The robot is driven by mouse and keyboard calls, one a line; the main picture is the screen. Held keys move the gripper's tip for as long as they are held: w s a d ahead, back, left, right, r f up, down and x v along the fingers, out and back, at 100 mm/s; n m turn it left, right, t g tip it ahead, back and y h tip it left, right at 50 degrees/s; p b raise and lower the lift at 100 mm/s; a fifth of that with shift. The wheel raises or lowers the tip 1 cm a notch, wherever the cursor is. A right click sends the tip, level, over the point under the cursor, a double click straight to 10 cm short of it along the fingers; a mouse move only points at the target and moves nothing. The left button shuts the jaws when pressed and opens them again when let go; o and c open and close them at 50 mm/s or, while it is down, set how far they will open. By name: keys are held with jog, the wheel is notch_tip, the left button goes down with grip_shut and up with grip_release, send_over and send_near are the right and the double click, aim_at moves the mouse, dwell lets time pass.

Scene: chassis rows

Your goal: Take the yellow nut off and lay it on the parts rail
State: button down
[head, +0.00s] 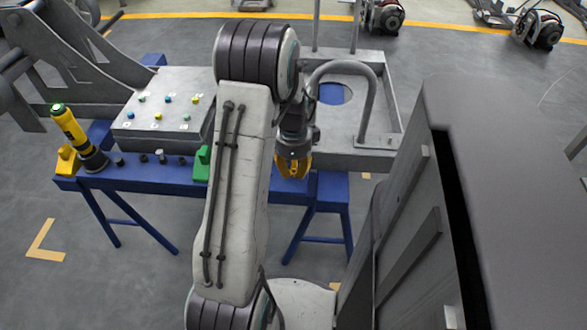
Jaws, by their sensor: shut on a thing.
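My gripper (293,175) has yellow fingers and points down above the blue bench, right of my arm's pale link. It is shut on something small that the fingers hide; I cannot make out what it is. A grey slope-topped block (181,132) at the left of my arm carries several small coloured nuts. One yellow nut (194,99) shows near its back right and another yellow spot (158,116) near its front middle. The blue rail (140,176) runs along the front of the block. My gripper is apart from the block.
A yellow and black power tool (77,136) stands at the rail's left end. Small dark pieces and a green block (202,164) sit along the rail. A grey frame with a hoop handle (368,105) stands behind my gripper. A large grey body (505,190) fills the right.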

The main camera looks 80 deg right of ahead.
jog(key=shift+f+b, duration=0.5)
jog(key=shift+f, duration=0.1)
jog(key=c, duration=1.1)
grip_release()
notch_tip(320, 180, up, 12)
jog(key=shift+r, duration=0.1)
